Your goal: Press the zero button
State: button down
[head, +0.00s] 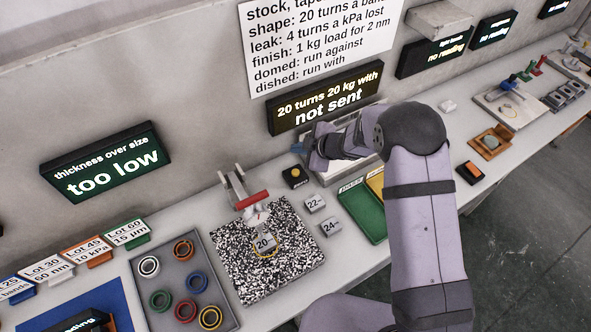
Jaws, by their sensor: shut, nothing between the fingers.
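A small black box with a round yellow-orange button (295,173) stands behind the speckled plate, near the wall. No label on it is readable from here. Another black box with an orange top (470,172) lies farther right, past my arm; its marking is also unreadable. My gripper (302,149) is at the left end of my forearm, in front of the lower wall sign. It appears just beyond and above the yellow-orange button, apart from it in the picture. It is shut and empty; its fingertips are small and hard to make out.
The speckled plate (231,273) carries a grey block marked 20 (264,241) under a red-armed stand (252,200). Blocks marked 22 (315,204) and 24 (330,228) stand beside it. A grey tray (186,259) of coloured rings lies left; a green tray (361,209) lies right.

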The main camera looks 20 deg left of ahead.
jog(key=shift+f, duration=0.15)
jog(key=b, duration=0.7)
send_over(298, 174)
notch_tip(298, 174, down, 6)
jog(key=shift+f, duration=0.1)
jog(key=shift+f+b, duration=0.8)
jog(key=shift+f, duration=0.35)
jog(key=shift+f, duration=0.2)
dwell(1.0)
jog(key=shift+f, duration=0.2)
jog(key=shift+s+d+f+b, duration=0.1)
jog(key=shift+f+b, duration=0.45)
dwell(1.1)
jog(key=shift+r+p, duration=0.95)
jog(key=shift+p, duration=0.05)
